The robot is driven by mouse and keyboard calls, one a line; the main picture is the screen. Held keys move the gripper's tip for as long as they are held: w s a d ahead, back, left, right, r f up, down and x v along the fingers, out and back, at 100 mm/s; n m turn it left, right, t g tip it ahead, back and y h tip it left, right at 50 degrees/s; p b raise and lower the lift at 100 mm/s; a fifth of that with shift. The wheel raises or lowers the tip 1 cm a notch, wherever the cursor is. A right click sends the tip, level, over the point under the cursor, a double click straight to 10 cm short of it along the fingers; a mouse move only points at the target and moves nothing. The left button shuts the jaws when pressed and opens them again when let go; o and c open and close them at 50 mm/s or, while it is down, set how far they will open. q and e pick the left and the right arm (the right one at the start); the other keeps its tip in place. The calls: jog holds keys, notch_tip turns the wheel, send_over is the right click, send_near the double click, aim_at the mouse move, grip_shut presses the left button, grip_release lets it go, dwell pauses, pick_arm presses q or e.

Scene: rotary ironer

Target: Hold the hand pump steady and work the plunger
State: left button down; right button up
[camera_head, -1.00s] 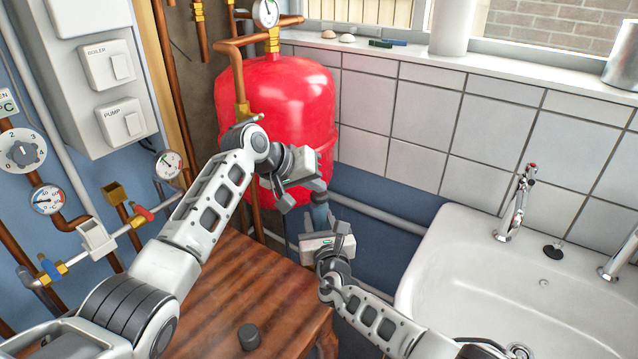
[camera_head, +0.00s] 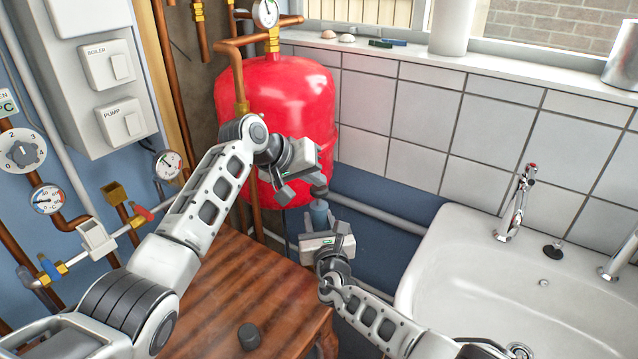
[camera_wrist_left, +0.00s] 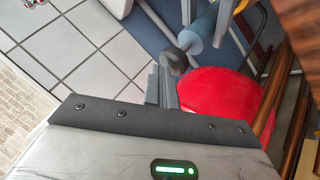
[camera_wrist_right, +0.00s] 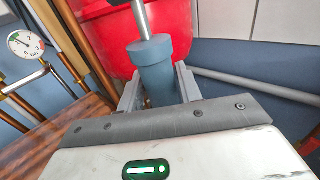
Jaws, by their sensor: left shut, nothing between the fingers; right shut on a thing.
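The hand pump has a blue-grey cylindrical body (camera_head: 319,214), upright between my two grippers in the head view. In the right wrist view the body (camera_wrist_right: 157,72) stands between the fingers of my right gripper (camera_head: 324,235), which is shut on it. A silver plunger rod (camera_wrist_right: 143,18) rises from its top. The dark round plunger knob (camera_wrist_left: 175,62) shows in the left wrist view, just past the fingertips of my left gripper (camera_wrist_left: 165,82). My left gripper is shut and empty, close beside the knob; I cannot tell whether they touch. The pump's lower end is hidden.
A red tank (camera_head: 285,95) stands right behind the pump. A wooden table (camera_head: 225,285) with a small dark cylinder (camera_head: 249,337) is at the front. A white sink (camera_head: 460,260) is at the right. Copper pipes and gauges line the left wall.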

pick_arm(q)
jog(key=shift+r, duration=1)
jog(key=shift+r, duration=2.55)
notch_tip(320, 180, up, 4)
jog(key=shift+f, duration=0.1)
dwell(0.4)
send_over(314, 189)
jog(key=shift+d+f, duration=0.1)
jog(key=shift+f, duration=4.3)
jog(key=shift+f, duration=0.15)
